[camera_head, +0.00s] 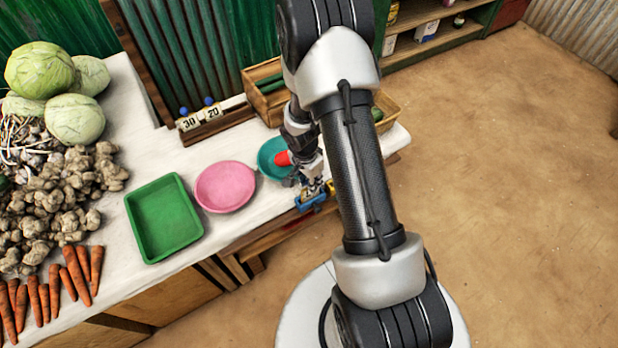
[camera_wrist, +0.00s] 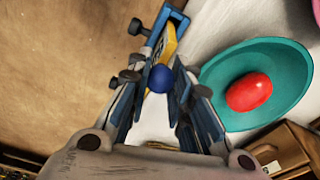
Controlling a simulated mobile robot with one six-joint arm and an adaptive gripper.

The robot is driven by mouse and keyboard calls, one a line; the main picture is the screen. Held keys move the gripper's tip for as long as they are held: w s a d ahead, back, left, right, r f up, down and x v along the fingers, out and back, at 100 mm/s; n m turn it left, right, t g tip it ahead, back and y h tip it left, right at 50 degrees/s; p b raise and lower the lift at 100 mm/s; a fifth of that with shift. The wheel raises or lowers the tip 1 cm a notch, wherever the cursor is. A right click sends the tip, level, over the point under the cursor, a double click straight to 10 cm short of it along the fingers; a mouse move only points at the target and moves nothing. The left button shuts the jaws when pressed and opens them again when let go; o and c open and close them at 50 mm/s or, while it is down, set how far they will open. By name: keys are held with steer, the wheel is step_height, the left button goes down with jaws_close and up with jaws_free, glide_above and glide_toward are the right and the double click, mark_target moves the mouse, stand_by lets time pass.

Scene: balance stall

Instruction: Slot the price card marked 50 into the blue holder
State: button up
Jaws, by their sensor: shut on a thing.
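My gripper (camera_wrist: 168,78) is shut on a round blue knob (camera_wrist: 159,78), which shows between its fingertips in the wrist view. A yellow card-like panel (camera_wrist: 168,45) with dark marks shows just beyond the knob; its number cannot be read. The blue holder (camera_wrist: 181,17) shows beside and beyond this panel, and in the head view it sits at the table's front edge (camera_head: 312,201). My gripper (camera_head: 311,184) is right above it there. Whether the panel is inside the holder's slot or only beside it cannot be told.
A teal bowl (camera_wrist: 217,75) with a red item (camera_wrist: 249,91) stands close to my gripper. A pink bowl (camera_head: 225,187) and green tray (camera_head: 163,218) lie to the left. Blue-knobbed cards marked 30 (camera_head: 189,123) and 20 (camera_head: 213,112) stand behind. Crates (camera_head: 265,103) stand at the back.

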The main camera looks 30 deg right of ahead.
steer(key=o, duration=1)
steer(key=shift+o, duration=0.3)
steer(key=o, duration=0.5)
steer(key=shift+r, duration=0.15)
steer(key=shift+r+p, duration=1.95)
steer(key=shift+r, duration=1.45)
